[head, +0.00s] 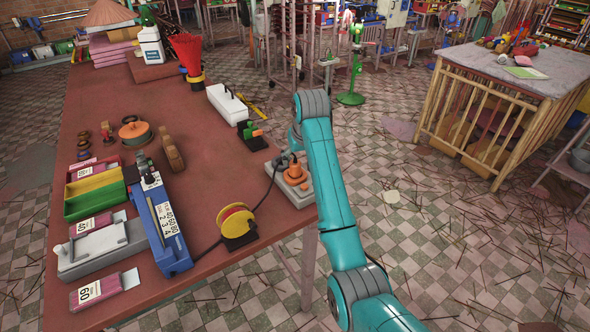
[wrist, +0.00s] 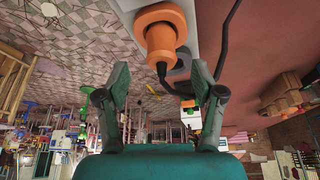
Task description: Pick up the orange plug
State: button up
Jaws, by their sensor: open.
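The orange plug (head: 295,168) is at the right edge of the red-brown table, on a pale grey block (head: 303,188) with an orange round part below it. A dark cord leads from it. In the wrist view the orange plug (wrist: 161,40) shows at the top centre, its dark cord bending away to the right. My gripper (wrist: 160,78) is open and empty, its two green fingers apart, with the plug seen beyond and between the fingertips. In the head view the gripper is mostly hidden behind my teal arm near the plug. I cannot tell the exact gap.
A yellow reel (head: 237,222) stands left of the block, with the cord passing near it. A blue scale-marked device (head: 163,225), a green-yellow tray (head: 95,188) and a white box (head: 228,104) also stand on the table (head: 205,160). The tiled floor at right holds scattered sticks.

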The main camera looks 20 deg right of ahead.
aim_at(296, 163)
jog(key=shift+x, duration=2.7)
jog(key=shift+a, duration=0.1)
jog(key=c, duration=1.2)
jog(key=shift+r, duration=0.15)
jog(key=shift+c, duration=0.2)
